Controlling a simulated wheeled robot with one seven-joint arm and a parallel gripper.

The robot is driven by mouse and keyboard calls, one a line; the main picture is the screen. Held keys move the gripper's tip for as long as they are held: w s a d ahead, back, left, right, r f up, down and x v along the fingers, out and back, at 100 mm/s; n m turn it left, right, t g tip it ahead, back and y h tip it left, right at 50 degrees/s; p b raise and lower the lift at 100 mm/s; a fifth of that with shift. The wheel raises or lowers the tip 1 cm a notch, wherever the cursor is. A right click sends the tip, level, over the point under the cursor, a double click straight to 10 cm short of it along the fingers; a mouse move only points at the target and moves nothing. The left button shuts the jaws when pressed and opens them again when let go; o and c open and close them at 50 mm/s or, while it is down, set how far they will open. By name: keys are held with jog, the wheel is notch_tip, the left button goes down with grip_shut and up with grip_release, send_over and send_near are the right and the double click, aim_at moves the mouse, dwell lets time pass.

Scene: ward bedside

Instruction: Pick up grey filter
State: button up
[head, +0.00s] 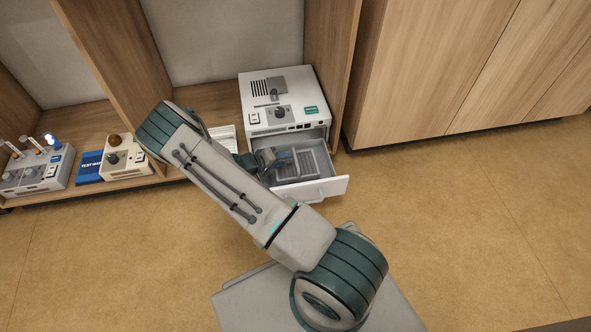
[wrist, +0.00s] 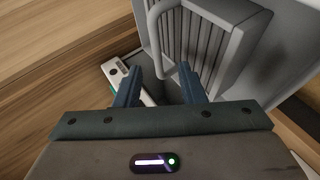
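The grey filter (head: 308,163), a ribbed block with a loop handle, sits in the open drawer (head: 325,189) of a white machine (head: 282,104). In the wrist view the filter (wrist: 205,50) fills the upper right, with its handle towards me. My gripper (wrist: 159,70) is open, its two dark blue fingers apart. The lower end of the handle appears between the fingertips; I cannot tell whether they touch it. In the head view my gripper (head: 264,163) is at the drawer's left side, left of the filter, partly hidden by my arm.
The machine stands in a wooden shelf bay. To the left are a cream device (head: 125,158), a blue book (head: 90,167) and a grey device with knobs (head: 38,172). A wooden cabinet (head: 450,70) stands at the right.

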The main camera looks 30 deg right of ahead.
aim_at(291, 168)
jog(key=x, duration=0.1)
jog(key=b+x, duration=0.1)
jog(key=x, duration=0.2)
jog(key=shift+s+d, duration=0.1)
jog(key=shift+s, duration=0.15)
grip_shut()
dwell(1.1)
